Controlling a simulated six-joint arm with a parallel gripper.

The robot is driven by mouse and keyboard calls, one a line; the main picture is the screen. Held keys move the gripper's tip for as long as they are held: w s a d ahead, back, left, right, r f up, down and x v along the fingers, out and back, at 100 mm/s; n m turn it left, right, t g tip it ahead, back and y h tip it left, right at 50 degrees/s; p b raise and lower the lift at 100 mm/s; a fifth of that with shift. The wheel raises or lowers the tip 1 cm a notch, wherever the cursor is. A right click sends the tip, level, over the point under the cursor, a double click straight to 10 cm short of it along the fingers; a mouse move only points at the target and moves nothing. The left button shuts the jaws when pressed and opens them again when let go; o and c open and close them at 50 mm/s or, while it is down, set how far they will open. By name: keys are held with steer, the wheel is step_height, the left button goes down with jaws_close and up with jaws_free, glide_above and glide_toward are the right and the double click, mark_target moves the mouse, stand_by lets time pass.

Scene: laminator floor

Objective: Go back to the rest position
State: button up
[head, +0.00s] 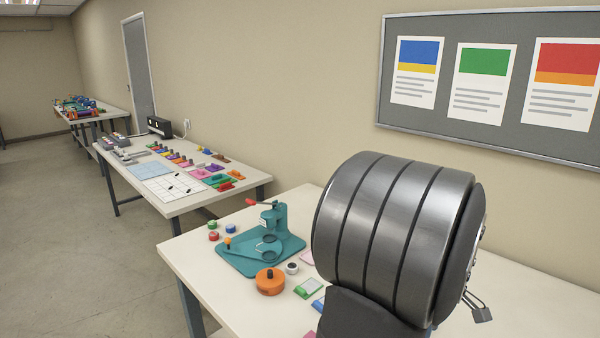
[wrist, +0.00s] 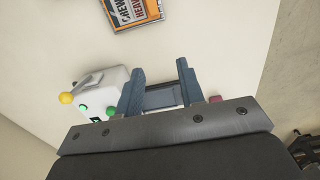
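In the wrist view, my gripper (wrist: 160,80) shows two blue-grey fingers standing well apart, with no object clearly held between them. A white machine (wrist: 113,84) with a yellow ball knob and a green button lies beyond the left finger. A dark, slot-like shape shows between the fingers, and I cannot tell whether it belongs to the machine. In the head view, my large metal arm link fills the right side and hides most of the near table behind it. My fingers cannot be made out clearly there.
The near table (head: 185,262) holds a teal press (head: 262,252), an orange round piece (head: 270,282) and small coloured items. A second table (head: 205,200) with many coloured parts stands farther back. A notice board (head: 460,140) hangs on the wall. An orange printed card (wrist: 132,12) lies beyond the fingers.

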steer(key=w+a+f, duration=0.3)
steer(key=w+a, duration=0.4)
steer(key=w, duration=0.1)
steer(key=shift+w+f, duration=0.25)
steer(key=shift+w, duration=0.05)
steer(key=shift+o, duration=0.3)
steer(key=o, duration=0.3)
steer(key=shift+w+r, duration=0.15)
steer(key=shift+r, duration=0.1)
steer(key=o, duration=1.1)
steer(key=w+r, duration=0.2)
steer(key=r, duration=0.2)
steer(key=w+r+t, duration=0.1)
steer(key=w+r, duration=0.1)
steer(key=r, duration=0.2)
steer(key=w+r+t, duration=0.1)
steer(key=r, duration=0.2)
steer(key=shift+w+a+r+h, duration=0.3)
steer(key=shift+w+r+h, duration=0.1)
step_height(320, 180, up, 9)
steer(key=w+a+t, duration=0.2)
steer(key=x, duration=0.6)
steer(key=w+x, duration=0.1)
steer(key=x, duration=0.2)
steer(key=shift+d+f, duration=0.1)
steer(key=shift+d, duration=0.35)
